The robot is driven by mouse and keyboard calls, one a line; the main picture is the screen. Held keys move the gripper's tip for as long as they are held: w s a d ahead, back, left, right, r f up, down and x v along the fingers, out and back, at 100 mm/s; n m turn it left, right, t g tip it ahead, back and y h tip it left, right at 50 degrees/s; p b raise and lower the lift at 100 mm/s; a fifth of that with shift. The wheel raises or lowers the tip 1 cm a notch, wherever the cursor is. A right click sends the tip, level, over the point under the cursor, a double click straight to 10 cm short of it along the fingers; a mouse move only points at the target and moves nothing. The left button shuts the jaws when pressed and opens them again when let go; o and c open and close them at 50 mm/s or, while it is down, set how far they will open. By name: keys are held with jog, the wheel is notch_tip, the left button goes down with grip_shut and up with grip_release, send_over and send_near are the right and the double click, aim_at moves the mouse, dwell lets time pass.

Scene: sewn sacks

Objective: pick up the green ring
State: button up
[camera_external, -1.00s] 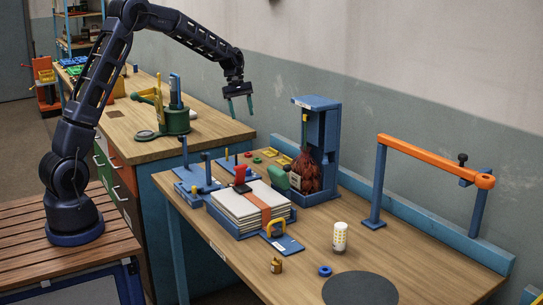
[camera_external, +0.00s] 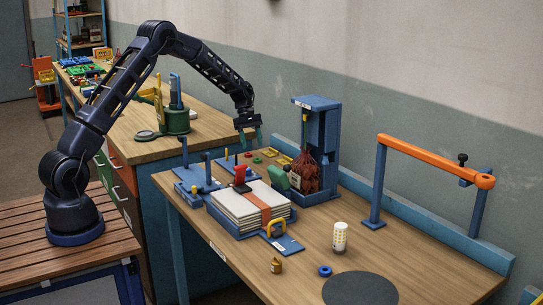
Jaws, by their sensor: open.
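The small green ring (camera_external: 257,160) lies flat on the wooden table, behind the stack of white sheets and left of the blue stand. My gripper (camera_external: 251,142) points down with its teal fingers apart and nothing visible between them. It is above and slightly behind the green ring in the picture. I cannot tell the exact height of the fingertips over the table.
A red ring (camera_external: 248,154) and a yellow ring-like piece (camera_external: 270,152) lie close to the green ring. The blue stand (camera_external: 323,130) with a red net sack (camera_external: 305,173) rises to the right.

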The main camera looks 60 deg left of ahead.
aim_at(257, 161)
jog(key=shift+w+x, duration=0.1)
jog(key=shift+x, duration=1.4)
jog(key=shift+w+x, duration=0.15)
jog(key=shift+x, duration=1.3)
jog(key=shift+d+r, duration=0.1)
jog(key=shift+d, duration=0.1)
jog(key=shift+c, duration=0.5)
jog(key=c, duration=1)
